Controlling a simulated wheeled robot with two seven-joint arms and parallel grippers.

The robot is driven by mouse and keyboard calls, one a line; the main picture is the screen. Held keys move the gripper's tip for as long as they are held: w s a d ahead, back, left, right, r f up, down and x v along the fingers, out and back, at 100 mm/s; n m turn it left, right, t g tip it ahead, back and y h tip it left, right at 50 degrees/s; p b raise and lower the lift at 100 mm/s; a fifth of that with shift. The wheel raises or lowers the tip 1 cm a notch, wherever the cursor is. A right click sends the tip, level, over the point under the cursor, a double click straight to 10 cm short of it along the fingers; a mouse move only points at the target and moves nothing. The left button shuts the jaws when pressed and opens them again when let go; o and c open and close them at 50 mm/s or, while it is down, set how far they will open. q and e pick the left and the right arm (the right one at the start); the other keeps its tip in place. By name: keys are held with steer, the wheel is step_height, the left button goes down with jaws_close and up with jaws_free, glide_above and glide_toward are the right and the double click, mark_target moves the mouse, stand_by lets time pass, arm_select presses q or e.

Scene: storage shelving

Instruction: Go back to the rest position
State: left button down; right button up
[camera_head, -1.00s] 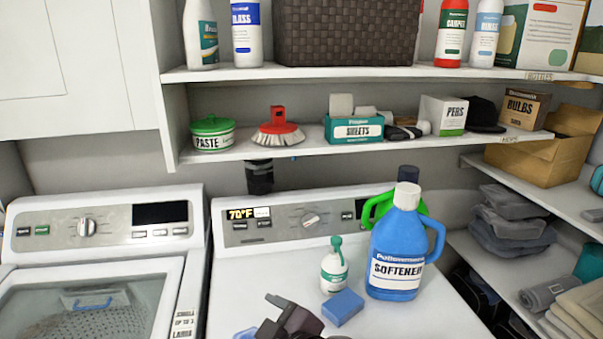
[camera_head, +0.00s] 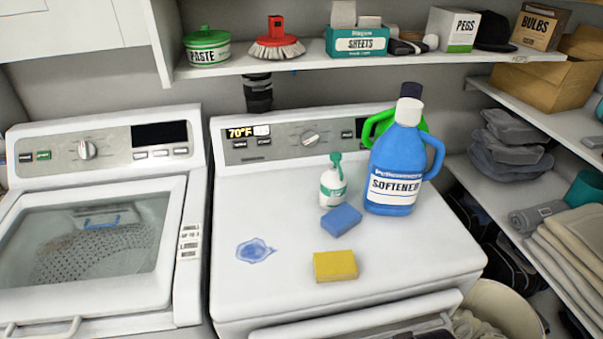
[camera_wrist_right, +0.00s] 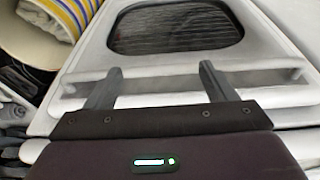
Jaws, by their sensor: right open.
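My right gripper (camera_wrist_right: 160,82) shows in the right wrist view. Its two fingers are wide apart with nothing between them. It faces the front of a white machine with a dark window (camera_wrist_right: 175,27). In the head view the right gripper's fingers cannot be made out. My left gripper is in neither view. On the dryer top (camera_head: 420,255) stand a blue softener bottle (camera_head: 397,160) and a small white spray bottle (camera_head: 333,183) with a green top. A blue sponge (camera_head: 341,220) and a yellow sponge (camera_head: 335,266) lie in front of them.
A blue spill (camera_head: 255,250) lies on the dryer top. A washer (camera_head: 95,225) stands at the left. A shelf (camera_head: 300,62) with boxes and a brush runs above. Side shelves (camera_head: 530,235) with folded cloths stand at the right. A striped basket (camera_wrist_right: 55,20) shows in the wrist view.

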steer(key=s+f+g+b, duration=0.1)
steer(key=s+f, duration=0.2)
steer(key=f, duration=1.1)
steer(key=s+f, duration=0.3)
steer(key=f, duration=1)
steer(key=s+d+f, duration=0.2)
steer(key=s+f, duration=0.5)
steer(key=s, duration=0.1)
steer(key=s+d+f+g+b, duration=0.1)
steer(key=s+f, duration=0.7)
steer(key=s, duration=0.1)
steer(key=shift+d+f, duration=0.3)
steer(key=shift+d, duration=0.1)
